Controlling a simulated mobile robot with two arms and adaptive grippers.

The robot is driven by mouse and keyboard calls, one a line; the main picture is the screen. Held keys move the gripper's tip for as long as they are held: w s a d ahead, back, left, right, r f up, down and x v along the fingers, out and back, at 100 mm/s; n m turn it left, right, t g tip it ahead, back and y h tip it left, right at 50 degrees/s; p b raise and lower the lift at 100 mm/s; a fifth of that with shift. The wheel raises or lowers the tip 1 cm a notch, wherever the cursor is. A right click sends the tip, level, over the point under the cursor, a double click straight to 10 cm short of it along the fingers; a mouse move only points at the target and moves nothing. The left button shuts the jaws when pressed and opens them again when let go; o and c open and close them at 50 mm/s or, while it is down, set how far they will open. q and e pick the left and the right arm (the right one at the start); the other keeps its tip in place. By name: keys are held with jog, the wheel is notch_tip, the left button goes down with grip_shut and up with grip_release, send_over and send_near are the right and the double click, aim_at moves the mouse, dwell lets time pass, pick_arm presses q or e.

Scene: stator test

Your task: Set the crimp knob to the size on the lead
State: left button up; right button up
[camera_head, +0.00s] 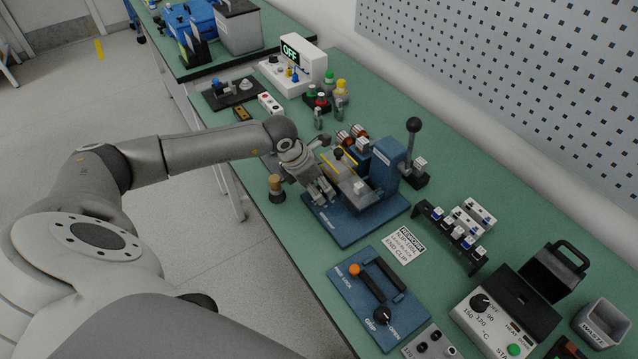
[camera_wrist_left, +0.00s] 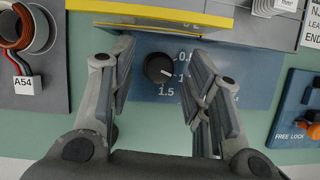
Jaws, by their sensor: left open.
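The crimp knob (camera_wrist_left: 158,68) is a round black knob with a white pointer on a blue plate (camera_wrist_left: 250,75). Labels 0.5, 1 and 1.5 stand around its right and lower side, and the pointer appears to face 1. My left gripper (camera_wrist_left: 162,58) is open, with one finger on each side of the knob; I cannot tell whether they touch it. In the head view my left gripper (camera_head: 320,190) is over the front of the blue crimp press (camera_head: 390,165), and the knob is hidden. My right gripper is not in view.
A lock fixture (camera_head: 375,300), a rework card (camera_head: 405,245) and a connector rack (camera_head: 460,230) stand nearby. A cork-topped post (camera_head: 276,188) is close to my left wrist.

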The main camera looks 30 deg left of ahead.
pick_arm(q)
jog(key=shift+w+f, duration=0.15)
jog(key=shift+f, duration=0.2)
grip_shut()
jog(key=shift+d+f+n+y+b, duration=0.15)
jog(key=shift+n+y+b, duration=0.5)
jog(key=shift+n, duration=0.55)
jog(key=shift+n+b, duration=0.55)
jog(key=shift+n, duration=0.15)
jog(key=shift+r+n+t+y, duration=0.2)
jog(key=shift+n+t+y, duration=0.05)
jog(key=shift+n+t, duration=0.05)
grip_release()
